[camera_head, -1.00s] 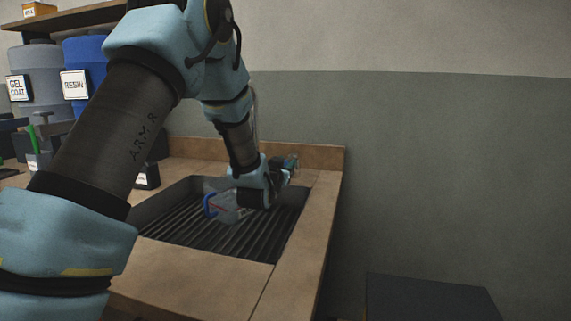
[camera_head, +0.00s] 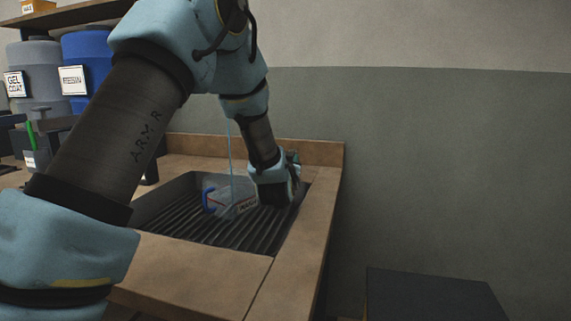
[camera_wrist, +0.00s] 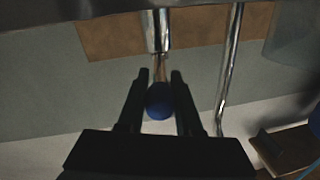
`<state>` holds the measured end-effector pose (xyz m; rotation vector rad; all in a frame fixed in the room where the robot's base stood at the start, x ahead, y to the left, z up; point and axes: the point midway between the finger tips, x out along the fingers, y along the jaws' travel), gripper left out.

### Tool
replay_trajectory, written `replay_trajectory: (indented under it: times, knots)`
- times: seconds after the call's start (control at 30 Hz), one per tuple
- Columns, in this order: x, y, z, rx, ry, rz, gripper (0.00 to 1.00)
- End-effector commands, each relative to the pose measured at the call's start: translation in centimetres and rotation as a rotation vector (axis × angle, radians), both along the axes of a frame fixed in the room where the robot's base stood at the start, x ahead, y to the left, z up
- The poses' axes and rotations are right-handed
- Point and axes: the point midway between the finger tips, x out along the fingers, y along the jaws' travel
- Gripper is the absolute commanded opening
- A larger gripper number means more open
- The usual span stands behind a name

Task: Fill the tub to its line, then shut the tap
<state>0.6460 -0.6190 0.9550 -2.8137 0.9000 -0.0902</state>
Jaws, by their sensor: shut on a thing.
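The clear tub (camera_head: 219,190) with a blue handle and a red mark stands on the dark ribbed drain tray. A thin pale-blue stream (camera_head: 230,150) comes down to the tub. The water level against its line is too small to tell. In the wrist view, my gripper (camera_wrist: 158,90) is shut on the blue knob (camera_wrist: 159,103) of a metal tap (camera_wrist: 157,30), with a finger on each side. In the head view, my gripper is to the right of the tub, its fingertips hidden by my own wrist.
The ribbed tray (camera_head: 180,222) is set into a wooden bench (camera_head: 205,265) with a raised back edge. A grey gel coat drum (camera_head: 40,65) and a blue resin drum (camera_head: 88,48) stand at the back left. A dark box (camera_head: 430,295) is low at the right.

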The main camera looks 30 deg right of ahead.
Motion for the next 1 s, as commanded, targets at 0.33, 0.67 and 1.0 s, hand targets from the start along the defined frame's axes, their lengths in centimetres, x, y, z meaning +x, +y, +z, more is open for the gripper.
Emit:
replay_trajectory:
  times: [0.33, 0.67, 1.0]
  knots:
    - [-0.54, -0.78, 0.14, -0.002, 0.0, 0.067, 0.0]
    - [-0.54, -0.75, 0.13, -0.002, 0.001, 0.066, 0.47]
    - [-0.47, -0.64, 0.06, 0.0, 0.001, 0.068, 0.63]
